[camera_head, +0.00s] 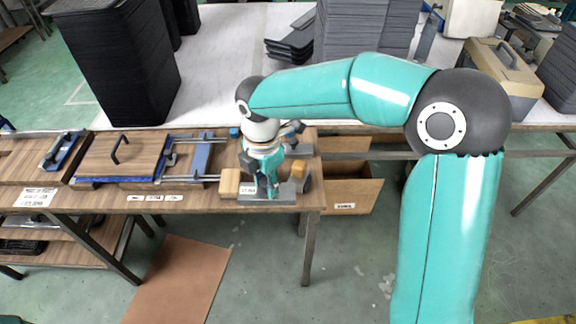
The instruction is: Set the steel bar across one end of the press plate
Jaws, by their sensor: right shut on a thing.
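My right gripper (267,192) reaches down at the front right end of the wooden bench, its fingers shut on what looks like the steel bar. The held part is mostly hidden by the fingers. A flat grey steel piece (284,196) lies under the fingertips, between wooden blocks; I cannot tell whether it is the bar or its stand. A wooden board (122,159) with a black handle lies in the blue press frame further left, and looks like the press plate. A blue crosspiece (201,153) on steel rods stands at its right. My left gripper is not in view.
A wooden block (230,183) stands left of my right gripper and another (301,170) stands right. A blue-grey tool (62,152) lies at the bench's left. A black stack (118,62) rises behind. An open wooden bin (345,190) is below, right of the bench.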

